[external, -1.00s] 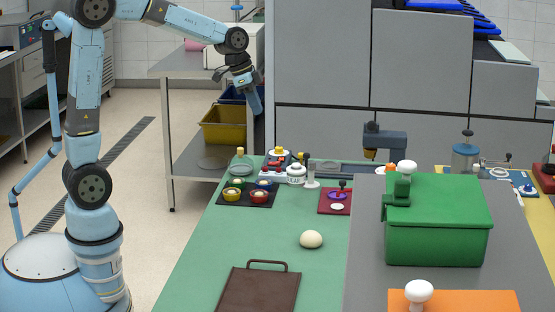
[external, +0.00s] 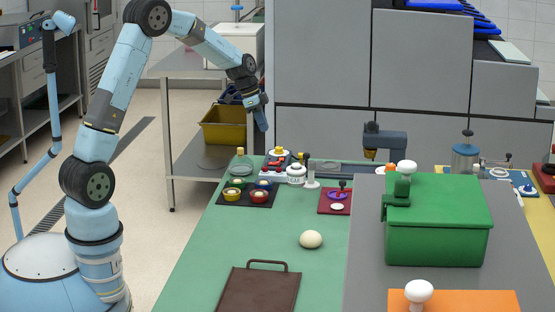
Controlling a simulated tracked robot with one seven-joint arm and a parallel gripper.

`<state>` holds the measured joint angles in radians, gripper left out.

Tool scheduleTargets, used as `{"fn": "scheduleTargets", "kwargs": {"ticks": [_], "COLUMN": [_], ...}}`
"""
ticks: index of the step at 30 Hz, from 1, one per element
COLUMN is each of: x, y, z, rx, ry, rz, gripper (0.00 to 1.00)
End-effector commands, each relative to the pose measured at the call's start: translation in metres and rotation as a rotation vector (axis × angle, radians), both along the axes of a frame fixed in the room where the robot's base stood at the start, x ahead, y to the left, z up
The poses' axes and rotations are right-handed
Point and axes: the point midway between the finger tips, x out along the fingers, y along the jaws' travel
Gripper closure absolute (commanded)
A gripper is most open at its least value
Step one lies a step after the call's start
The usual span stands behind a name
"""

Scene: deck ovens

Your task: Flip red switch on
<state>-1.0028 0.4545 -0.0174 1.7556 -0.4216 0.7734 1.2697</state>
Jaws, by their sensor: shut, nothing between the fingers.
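A dark square panel (external: 232,203) lies near the far left corner of the green table. It carries several round coloured pieces with pale tops, and the red piece (external: 259,197) is at its front right. This looks like the red switch, but it is too small to tell which way it is set. My gripper (external: 263,127) is shut and empty. It points down, in the picture above the far end of the table and well apart from the panel.
A pale ball (external: 311,239) and a brown tray (external: 259,291) lie nearer. A green box (external: 438,240) stands right. The table's middle is mostly clear.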

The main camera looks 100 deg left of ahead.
Motion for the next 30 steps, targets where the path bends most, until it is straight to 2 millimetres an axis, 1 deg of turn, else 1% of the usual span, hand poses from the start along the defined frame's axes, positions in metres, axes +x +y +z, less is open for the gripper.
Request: {"fn": "scheduleTargets", "kwargs": {"ticks": [1,9,15,18,24,30], "x": [0.003,0.020,0.032,0.036,0.041,0.041], "y": [-0.001,-0.001,-0.001,-0.001,-0.001,0.000], "z": [-0.009,-0.054,-0.085,-0.096,-0.109,-0.111], "rx": [-0.004,-0.003,-0.003,-0.002,-0.001,0.000], "ry": [0.002,0.002,0.001,0.001,0.001,0.000], "rz": [-0.001,0.000,0.000,0.000,0.001,0.001], "gripper": [1.00,1.00,1.00,1.00,1.00,1.00]}}
